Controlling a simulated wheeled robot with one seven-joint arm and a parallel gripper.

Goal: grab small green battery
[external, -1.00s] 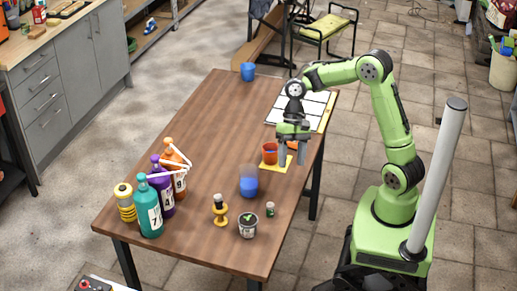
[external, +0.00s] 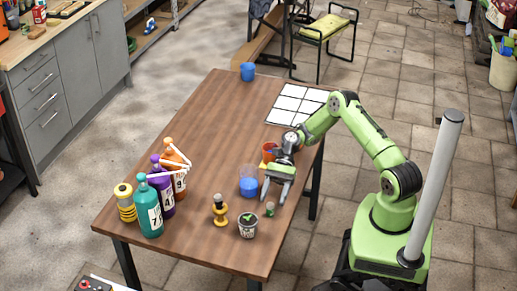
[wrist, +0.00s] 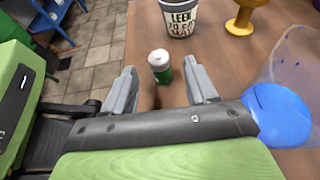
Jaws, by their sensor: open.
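The small green battery (external: 269,209) stands upright on the table near its right edge. In the wrist view the battery (wrist: 160,67) has a white top and a green body, and it shows between and just beyond the two grey fingertips. My gripper (external: 275,190) is open and low over the table, tilted towards the battery. In the wrist view my gripper (wrist: 162,85) has a finger on each side, with gaps between the fingers and the battery. Nothing is held.
A clear cup with blue contents (external: 249,187) stands close left of my gripper. A labelled pot (external: 248,226) and a yellow stand (external: 219,210) are nearby. Several bottles (external: 160,195) stand at left. An orange cup (external: 268,151) is behind my wrist. The grid board (external: 298,104) lies farther back.

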